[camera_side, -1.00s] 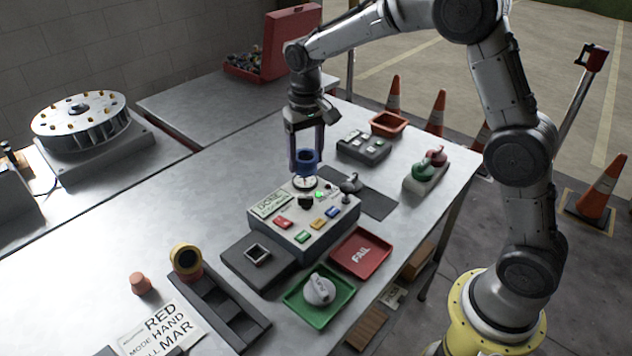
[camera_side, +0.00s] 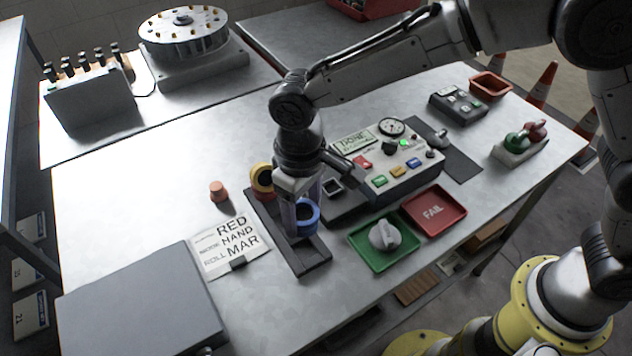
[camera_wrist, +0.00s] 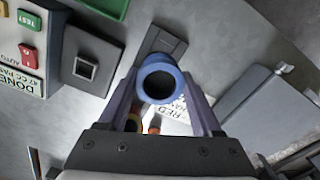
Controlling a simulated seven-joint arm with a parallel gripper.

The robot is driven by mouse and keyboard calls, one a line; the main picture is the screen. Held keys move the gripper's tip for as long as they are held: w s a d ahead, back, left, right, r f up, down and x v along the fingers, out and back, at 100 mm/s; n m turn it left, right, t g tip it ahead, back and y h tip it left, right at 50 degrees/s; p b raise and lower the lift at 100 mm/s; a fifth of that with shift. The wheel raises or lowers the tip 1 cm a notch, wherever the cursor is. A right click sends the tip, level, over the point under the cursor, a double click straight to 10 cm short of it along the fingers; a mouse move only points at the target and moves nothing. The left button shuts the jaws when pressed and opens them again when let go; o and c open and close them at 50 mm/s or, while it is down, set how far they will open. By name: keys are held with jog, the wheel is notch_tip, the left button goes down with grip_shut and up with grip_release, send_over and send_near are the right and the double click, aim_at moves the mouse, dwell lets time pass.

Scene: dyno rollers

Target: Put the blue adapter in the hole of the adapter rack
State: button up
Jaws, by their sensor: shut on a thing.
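The blue adapter (camera_side: 309,217), a ring-shaped piece, is between the fingers of my gripper (camera_side: 302,208), which is shut on it. In the wrist view the blue adapter (camera_wrist: 160,80) shows its round opening between the two fingertips. The dark adapter rack (camera_side: 316,262) lies below it, with the adapter over its near half. The wrist view shows part of the rack (camera_wrist: 163,40). The hole under the adapter is hidden, and I cannot tell whether the adapter touches the rack.
A control box (camera_side: 385,160) stands right of the rack, with a green tray (camera_side: 362,245) and red FAIL tray (camera_side: 450,208) in front. A printed card (camera_side: 226,245) and grey panel (camera_side: 140,305) lie left. A small orange piece (camera_side: 218,191) stands behind the card.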

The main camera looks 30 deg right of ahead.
jog(key=shift+f, duration=3.4)
jog(key=shift+f, duration=0.25)
jog(key=o, duration=1.5)
